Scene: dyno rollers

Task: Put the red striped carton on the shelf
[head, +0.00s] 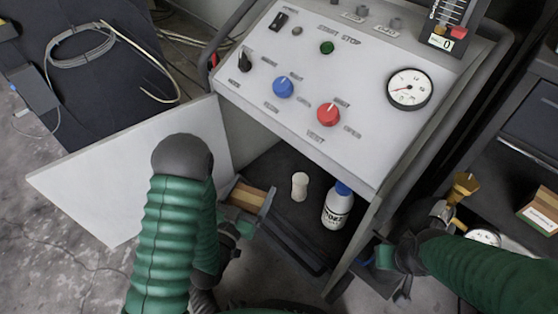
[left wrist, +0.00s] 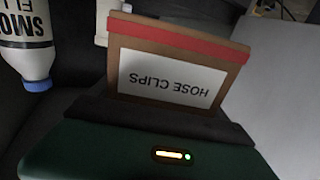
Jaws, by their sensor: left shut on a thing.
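A brown carton (head: 248,196) is in my left gripper (head: 242,212), at the left side of the open compartment under the control panel. In the left wrist view the carton (left wrist: 172,75) shows a red stripe along one edge and a white "HOSE CLIPS" label, upside down. My left gripper is shut on it; its fingers are partly hidden by my arm. The dark shelf (head: 281,209) holds a white bottle (head: 337,208) with a blue cap and a small pale cylinder (head: 300,186). I cannot tell whether the carton touches the shelf. My right gripper (head: 392,274) is open and empty, right of the cart.
A white door panel (head: 100,190) stands open at left. The sloped control panel (head: 310,85) overhangs the compartment. At right, another carton (head: 541,209) with a red band, a brass fitting (head: 464,187) and a gauge (head: 484,237) are on a dark surface.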

